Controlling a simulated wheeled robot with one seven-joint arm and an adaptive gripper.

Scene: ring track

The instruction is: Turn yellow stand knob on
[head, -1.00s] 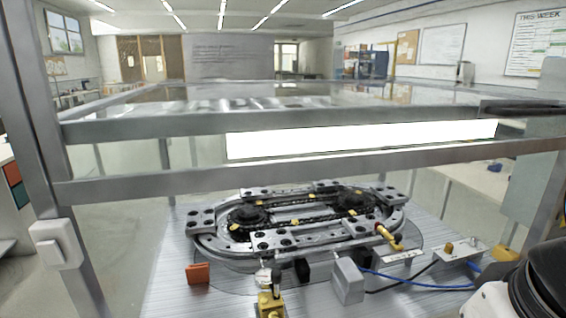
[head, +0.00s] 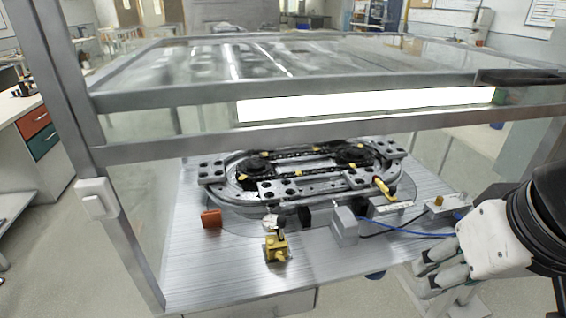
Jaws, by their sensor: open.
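The yellow stand (head: 276,248) is a small brass-yellow block near the front edge of the metal plate, below the ring track. A dark knob or stem with a pale round part (head: 271,222) sits above it; its setting is too small to tell. My gripper (head: 424,279) is at the lower right, white and grey with its fingers apart. It is empty and well to the right of the yellow stand, outside the plate's front edge.
The ring track (head: 290,200) lies on the metal plate (head: 190,262). A grey box (head: 345,228) with cables and an orange block (head: 211,218) flank the stand. The frame's crossbar (head: 330,138) spans above, and its left post (head: 75,120) carries a white switch (head: 97,199). The plate's front is open.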

